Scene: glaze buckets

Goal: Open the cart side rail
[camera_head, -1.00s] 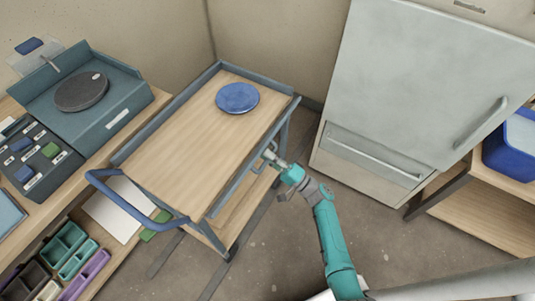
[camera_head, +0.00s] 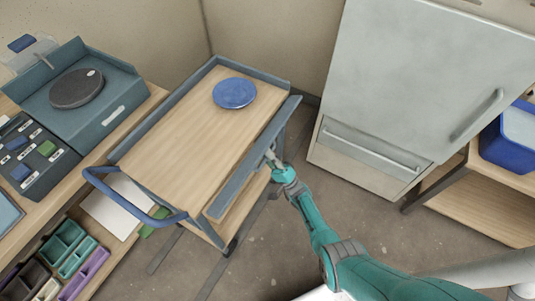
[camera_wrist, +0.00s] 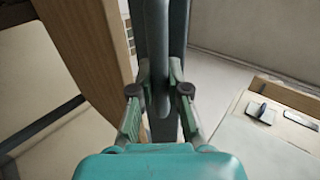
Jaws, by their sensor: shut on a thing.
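The cart (camera_head: 180,130) has a wooden top with grey-blue rails and stands in the middle of the head view. Its side rail (camera_head: 238,177) on the right long side leans outward, away from the top, with its broad face showing. My gripper (camera_head: 272,158) is at the outer side of this rail, near its middle. In the wrist view my gripper (camera_wrist: 159,92) is shut on a grey bar of the side rail (camera_wrist: 152,40), with one finger on each side. The exact contact is partly hidden between the fingers.
A blue plate (camera_head: 235,93) lies on the cart top near the far end. The cart's blue push handle (camera_head: 130,212) is at the near left. A fridge-like cabinet (camera_head: 420,85) stands to the right, with open floor (camera_head: 290,240) between. A workbench borders the left.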

